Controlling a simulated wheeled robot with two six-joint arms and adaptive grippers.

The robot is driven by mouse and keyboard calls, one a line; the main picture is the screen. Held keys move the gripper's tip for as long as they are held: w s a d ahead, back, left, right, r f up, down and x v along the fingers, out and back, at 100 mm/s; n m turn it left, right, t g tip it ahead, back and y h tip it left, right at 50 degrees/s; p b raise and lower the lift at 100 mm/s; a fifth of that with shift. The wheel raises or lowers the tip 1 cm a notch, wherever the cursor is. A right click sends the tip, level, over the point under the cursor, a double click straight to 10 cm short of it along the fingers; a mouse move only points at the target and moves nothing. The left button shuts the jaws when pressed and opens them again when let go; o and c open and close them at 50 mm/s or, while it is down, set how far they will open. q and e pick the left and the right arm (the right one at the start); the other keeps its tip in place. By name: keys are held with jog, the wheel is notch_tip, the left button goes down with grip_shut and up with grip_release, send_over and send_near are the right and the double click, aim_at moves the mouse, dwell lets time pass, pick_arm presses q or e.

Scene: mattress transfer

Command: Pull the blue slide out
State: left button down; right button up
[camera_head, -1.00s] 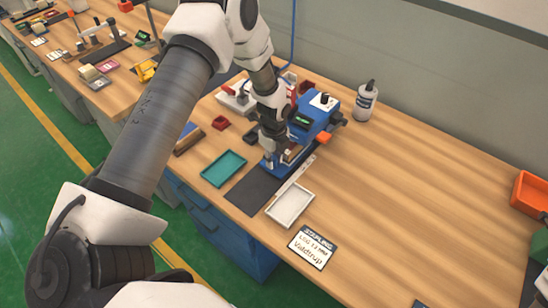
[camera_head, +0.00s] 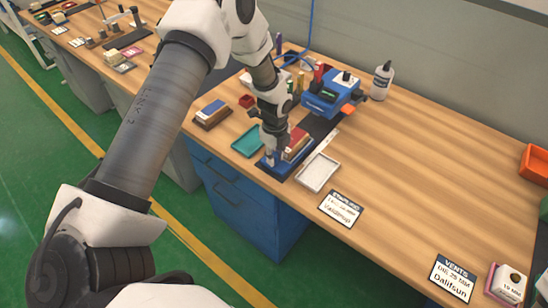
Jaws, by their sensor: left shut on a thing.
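The blue slide (camera_head: 290,170) lies on the dark strip near the table's front edge, clear of the blue machine's body (camera_head: 322,103). A dark red block (camera_head: 297,144) sits on the slide. My left gripper (camera_head: 271,160) points down at the slide's front left end and is shut on it. The fingers hide part of the slide, and the exact grip is small to see. My right gripper is not in view.
A teal tray (camera_head: 247,142) lies left of the slide and a white tray (camera_head: 318,173) right of it. A label card (camera_head: 341,208) lies near the front edge. A white bottle (camera_head: 382,82) stands behind. The table's right middle is clear.

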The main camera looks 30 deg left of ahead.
pick_arm(q)
jog(key=c, duration=1.3)
grip_release()
jog(key=shift+s+f, duration=0.2)
jog(key=shift+s, duration=0.15)
jog(key=shift+r, duration=0.15)
jog(key=shift+r, duration=0.15)
notch_tip(320, 180, up, 12)
jog(key=shift+f, duration=0.2)
